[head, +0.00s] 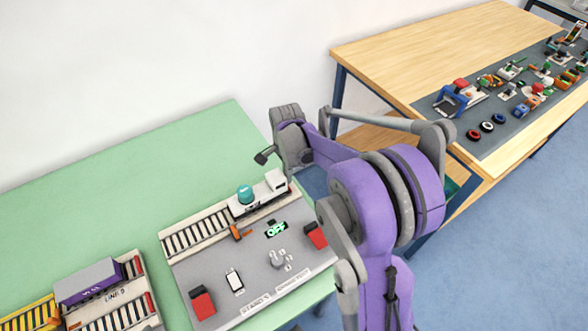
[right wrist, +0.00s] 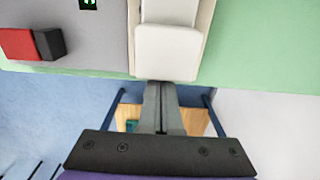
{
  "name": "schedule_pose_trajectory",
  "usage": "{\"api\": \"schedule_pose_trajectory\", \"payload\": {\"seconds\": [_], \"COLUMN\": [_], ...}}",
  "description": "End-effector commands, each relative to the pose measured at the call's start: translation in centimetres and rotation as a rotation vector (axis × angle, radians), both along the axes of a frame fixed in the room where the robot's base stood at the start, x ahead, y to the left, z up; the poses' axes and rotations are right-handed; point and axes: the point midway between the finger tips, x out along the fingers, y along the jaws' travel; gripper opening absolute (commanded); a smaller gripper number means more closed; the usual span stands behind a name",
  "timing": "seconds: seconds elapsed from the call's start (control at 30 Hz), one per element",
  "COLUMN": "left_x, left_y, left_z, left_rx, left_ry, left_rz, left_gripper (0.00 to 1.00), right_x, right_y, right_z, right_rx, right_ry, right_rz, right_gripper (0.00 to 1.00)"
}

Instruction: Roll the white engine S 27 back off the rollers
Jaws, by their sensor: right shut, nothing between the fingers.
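The white engine (head: 272,188), with a teal dome (head: 245,194), stands on the right end of the track on the grey board. Its number cannot be read. The rollers cannot be made out beneath it. My right gripper (head: 291,172) is by the engine's right end, near the table's right edge. In the right wrist view the shut, empty fingers (right wrist: 160,88) point at the white end of the engine (right wrist: 168,50); whether they touch it I cannot tell. My left gripper is not in view.
The grey board (head: 215,268) holds a green OFF display (head: 276,230), an orange piece (head: 236,232), a white switch (head: 235,281), grey knobs (head: 278,259) and red blocks (head: 202,302). A purple wagon (head: 88,281) stands at left. A wooden table (head: 430,50) with small parts stands at right.

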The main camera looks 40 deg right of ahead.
Motion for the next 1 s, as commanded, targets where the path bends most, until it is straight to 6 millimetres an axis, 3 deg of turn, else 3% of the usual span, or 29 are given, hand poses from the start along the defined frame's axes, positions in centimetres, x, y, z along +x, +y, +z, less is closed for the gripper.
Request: {"api": "schedule_pose_trajectory", "payload": {"seconds": [0.33,0.43,1.0], "left_x": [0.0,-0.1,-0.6], "left_y": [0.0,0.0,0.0], "left_z": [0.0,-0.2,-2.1], "left_rx": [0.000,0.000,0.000], "left_ry": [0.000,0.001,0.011], "left_rz": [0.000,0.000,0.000], "left_gripper": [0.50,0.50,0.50], "right_x": [0.0,0.1,1.8], "right_y": [0.2,1.2,16.7], "right_z": [0.0,-0.1,-0.1], "right_rx": [0.000,0.000,0.000], "right_ry": [0.000,0.001,0.000], "right_rz": [0.000,0.002,0.005], "right_gripper": [0.00,0.00,0.00]}}
